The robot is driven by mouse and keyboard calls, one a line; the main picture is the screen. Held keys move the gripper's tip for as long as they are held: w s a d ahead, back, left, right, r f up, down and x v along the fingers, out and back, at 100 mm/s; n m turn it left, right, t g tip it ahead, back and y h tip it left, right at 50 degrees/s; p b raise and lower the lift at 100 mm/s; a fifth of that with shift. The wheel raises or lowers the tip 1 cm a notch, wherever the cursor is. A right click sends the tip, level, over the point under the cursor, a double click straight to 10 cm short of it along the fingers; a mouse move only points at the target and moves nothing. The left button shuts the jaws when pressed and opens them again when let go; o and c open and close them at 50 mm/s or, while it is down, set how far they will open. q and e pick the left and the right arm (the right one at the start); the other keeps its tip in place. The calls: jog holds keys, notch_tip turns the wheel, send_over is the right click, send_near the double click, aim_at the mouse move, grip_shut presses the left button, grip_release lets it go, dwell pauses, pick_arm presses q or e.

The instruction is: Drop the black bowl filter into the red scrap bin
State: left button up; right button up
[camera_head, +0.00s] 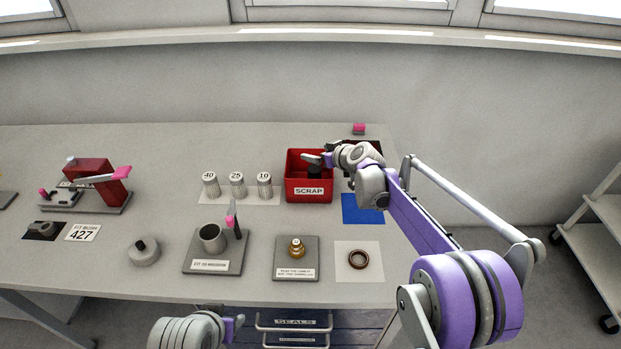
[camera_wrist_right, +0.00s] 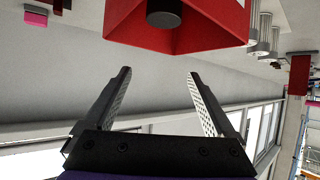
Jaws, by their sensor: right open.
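The red scrap bin (camera_head: 309,192) stands at the back right of the bench, with a white SCRAP label on its front. A dark cylinder, which looks like the black bowl filter (camera_head: 315,171), shows within the bin's opening. In the right wrist view the filter (camera_wrist_right: 163,14) shows against the red bin (camera_wrist_right: 185,38), cut off by the top edge; its lower end is hidden. My right gripper (camera_head: 312,159) is at the bin's back rim. In its wrist view the fingers (camera_wrist_right: 160,85) are spread with nothing between them.
Several white-capped canisters (camera_head: 237,186) stand left of the bin. A blue mat (camera_head: 362,209) lies to its right. A fixture with a grey cup (camera_head: 212,238), a brass fitting (camera_head: 296,248) and a dark ring (camera_head: 358,259) are in front. A red press (camera_head: 95,181) stands at left.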

jog(key=v, duration=1)
jog(key=shift+s+d+r, duration=0.15)
jog(key=shift+s+r, duration=0.05)
jog(key=shift+s, duration=0.1)
jog(key=s+d+f+m+g+h, duration=0.1)
jog(key=s+d+f+m+h, duration=0.1)
jog(key=s, duration=1.1)
jog(key=s+d+f+m+g+h, duration=0.2)
jog(key=s+d+f, duration=0.3)
jog(key=s, duration=0.7)
jog(key=s+d+f+m+g+h, duration=0.1)
jog(key=s+d+f, duration=0.3)
jog(key=s, duration=0.9)
jog(key=shift+s+d+f+m+g+h, duration=0.15)
jog(key=shift+s+f+m+g+h, duration=0.15)
jog(key=shift+f+m+h, duration=0.5)
